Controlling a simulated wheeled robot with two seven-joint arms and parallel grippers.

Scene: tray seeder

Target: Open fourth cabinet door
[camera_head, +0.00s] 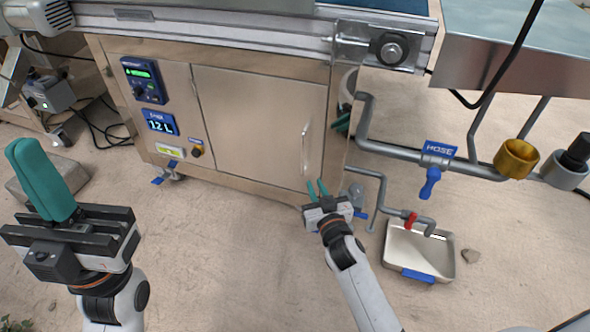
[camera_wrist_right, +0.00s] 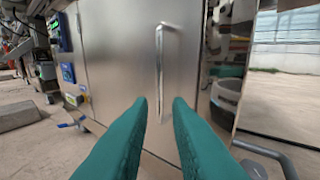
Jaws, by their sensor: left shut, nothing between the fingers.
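A metal cabinet door (camera_head: 262,120) on the machine's front is closed in the head view, and it also shows in the right wrist view (camera_wrist_right: 118,70). Its vertical bar handle (camera_head: 305,146) is near the door's right edge; the wrist view shows the handle (camera_wrist_right: 160,75) ahead, between the fingertips in the picture. My right gripper (camera_head: 318,187) is open with teal fingers, in front of the handle's lower end and seemingly apart from it. My left gripper (camera_head: 35,165) is shut and empty at the far left, away from the door.
A control panel (camera_head: 145,85) with displays is left of the door. At right are grey pipes (camera_head: 390,150), a blue valve labelled HOSE (camera_head: 432,178) and a metal tray (camera_head: 400,245) on the floor. The floor before the cabinet is clear.

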